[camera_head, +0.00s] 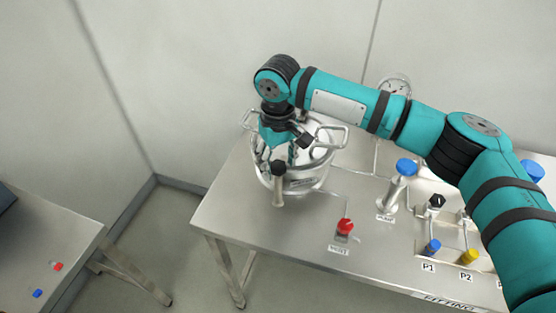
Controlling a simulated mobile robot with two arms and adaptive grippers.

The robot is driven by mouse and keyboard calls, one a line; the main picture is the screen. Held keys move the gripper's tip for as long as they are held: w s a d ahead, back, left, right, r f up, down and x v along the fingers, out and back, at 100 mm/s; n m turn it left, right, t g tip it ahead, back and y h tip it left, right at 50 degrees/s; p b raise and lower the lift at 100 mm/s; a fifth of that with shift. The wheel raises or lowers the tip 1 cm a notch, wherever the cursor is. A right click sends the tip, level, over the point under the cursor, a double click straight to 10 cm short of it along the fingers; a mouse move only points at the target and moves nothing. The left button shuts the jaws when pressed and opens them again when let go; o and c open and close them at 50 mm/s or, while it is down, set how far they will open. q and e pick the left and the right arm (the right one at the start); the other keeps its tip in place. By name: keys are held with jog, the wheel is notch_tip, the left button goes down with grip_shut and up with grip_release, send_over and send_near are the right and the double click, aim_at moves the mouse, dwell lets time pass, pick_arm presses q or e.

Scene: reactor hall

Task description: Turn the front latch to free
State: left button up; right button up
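A silver round vessel (318,178) with wire side handles stands at the back left of the steel table. On its front is a latch (279,190) with a dark round top and a pale lever that hangs straight down. My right gripper (279,158) points down over the near side of the vessel, just above the latch's dark top. Its fingers are small and partly merge with the vessel behind, so I cannot tell their opening or whether they touch the latch. My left gripper is out of view.
The steel table (270,225) also carries a red knob (345,226), a blue-capped post (406,168), and blue (432,247) and yellow (469,257) plugs. A gauge (396,85) stands behind my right arm. Another table (40,245) is at the left, across a floor gap.

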jog(key=c, duration=0.9)
jog(key=shift+r+n+p, duration=0.2)
jog(key=shift+n+p, duration=0.6)
jog(key=shift+p, duration=0.3)
jog(key=shift+c, duration=0.2)
jog(key=shift+n+p, duration=1.2)
jog(key=shift+p, duration=0.05)
jog(key=n+p, duration=0.2)
jog(key=shift+n, duration=0.3)
jog(key=n+p, duration=0.1)
jog(key=n, duration=0.1)
jog(key=shift+n, duration=0.4)
jog(key=n+p, duration=0.1)
jog(key=n, duration=0.1)
jog(key=shift+n+p, duration=0.3)
jog(key=shift+n, duration=0.1)
jog(key=shift+f+n+p, duration=0.1)
jog(key=shift+n+p, duration=0.25)
jog(key=shift+n, duration=0.85)
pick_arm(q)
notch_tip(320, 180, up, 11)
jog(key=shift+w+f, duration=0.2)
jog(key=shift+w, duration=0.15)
pick_arm(e)
jog(key=shift+n, duration=1.6)
